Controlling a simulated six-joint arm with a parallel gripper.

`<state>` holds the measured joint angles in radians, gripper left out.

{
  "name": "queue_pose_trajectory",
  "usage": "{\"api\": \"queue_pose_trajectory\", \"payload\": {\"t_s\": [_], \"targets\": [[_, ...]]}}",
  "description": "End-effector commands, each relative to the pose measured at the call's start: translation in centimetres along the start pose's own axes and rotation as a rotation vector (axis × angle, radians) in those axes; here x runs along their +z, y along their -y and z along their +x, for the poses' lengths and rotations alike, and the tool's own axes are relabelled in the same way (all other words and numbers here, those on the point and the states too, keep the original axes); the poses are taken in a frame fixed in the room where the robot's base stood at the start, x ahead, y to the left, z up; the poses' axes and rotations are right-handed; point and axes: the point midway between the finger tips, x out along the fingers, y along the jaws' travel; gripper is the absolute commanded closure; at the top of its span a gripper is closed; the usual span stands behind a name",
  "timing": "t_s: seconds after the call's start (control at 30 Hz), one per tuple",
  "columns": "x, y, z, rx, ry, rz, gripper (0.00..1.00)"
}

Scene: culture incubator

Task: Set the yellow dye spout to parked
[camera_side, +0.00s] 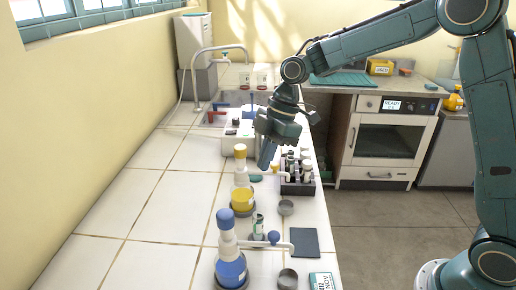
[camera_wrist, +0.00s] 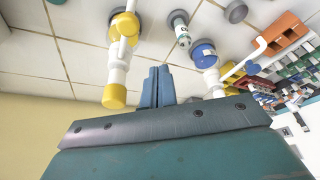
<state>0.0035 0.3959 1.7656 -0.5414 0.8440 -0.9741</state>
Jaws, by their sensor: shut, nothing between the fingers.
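The yellow dye dispenser (camera_side: 242,175) stands on the tiled counter, with a white neck, yellow cap and yellow lower flask. Its white spout (camera_side: 264,174) points right toward the tube rack, with a small yellow knob (camera_side: 275,168) on it. My gripper (camera_side: 266,162) is shut and empty, pointing down just behind and right of the dispenser's cap. In the wrist view the closed fingers (camera_wrist: 157,78) show to the right of the yellow cap. I see no contact.
A blue dye dispenser (camera_side: 230,262) with its spout (camera_side: 268,244) stands nearer the camera. A small vial (camera_side: 258,225) stands between the two dispensers. A tube rack (camera_side: 297,185) is right of the yellow spout. Bare tiles (camera_side: 150,215) lie to the left.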

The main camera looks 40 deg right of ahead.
Motion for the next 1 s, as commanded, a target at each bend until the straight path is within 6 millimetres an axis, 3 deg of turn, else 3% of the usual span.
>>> {"api": "queue_pose_trajectory", "payload": {"t_s": [0.4,0.7,1.0], "targets": [[-0.1,-1.1,-6.6,0.004,0.001,0.001,1.00],[-0.2,-1.4,-8.5,0.001,0.001,0.000,1.00],[-0.2,-1.4,-8.6,0.000,0.001,0.000,1.00]]}}
